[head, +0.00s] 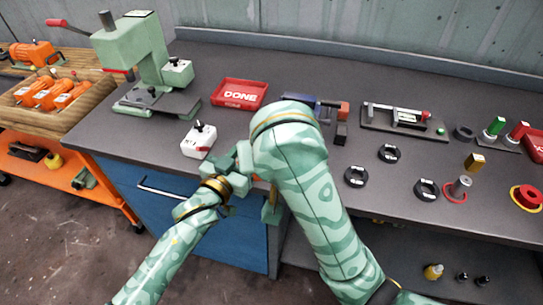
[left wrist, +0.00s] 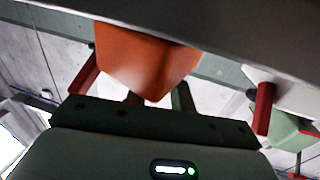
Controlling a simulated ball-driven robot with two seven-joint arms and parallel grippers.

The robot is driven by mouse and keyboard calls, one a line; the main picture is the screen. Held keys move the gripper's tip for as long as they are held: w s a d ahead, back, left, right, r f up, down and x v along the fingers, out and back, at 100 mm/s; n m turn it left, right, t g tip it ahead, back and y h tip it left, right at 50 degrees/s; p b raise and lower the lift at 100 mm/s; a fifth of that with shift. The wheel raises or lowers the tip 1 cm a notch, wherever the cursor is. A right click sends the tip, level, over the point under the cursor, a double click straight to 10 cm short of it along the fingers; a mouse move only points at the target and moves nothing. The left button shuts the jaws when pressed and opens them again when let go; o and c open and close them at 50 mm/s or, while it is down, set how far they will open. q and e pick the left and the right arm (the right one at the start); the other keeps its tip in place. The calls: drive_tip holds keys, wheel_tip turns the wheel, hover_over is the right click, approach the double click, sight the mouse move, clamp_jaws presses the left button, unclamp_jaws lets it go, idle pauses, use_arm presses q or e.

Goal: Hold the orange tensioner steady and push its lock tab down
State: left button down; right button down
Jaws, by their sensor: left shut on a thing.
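An orange block, which I take to be the tensioner (left wrist: 148,62), fills the upper middle of the left wrist view. My left gripper (left wrist: 155,98) is shut on it, with a finger showing on either side of its lower end. In the head view my left gripper (head: 243,165) is in front of the bench's front edge. Only a small bit of orange shows beside it there. I cannot make out the lock tab in either view.
A red DONE tray (head: 240,94), a white box with a black knob (head: 198,141) and a green press (head: 138,60) stand on the bench. Black rings (head: 389,153) and a fixture (head: 405,119) lie at right. A wooden crate (head: 75,112) at left holds several orange units.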

use_arm(q)
drive_tip(key=shift+f, duration=0.1)
drive_tip(key=c, duration=1.1)
unclamp_jaws()
drive_tip(key=shift+d, duration=0.1)
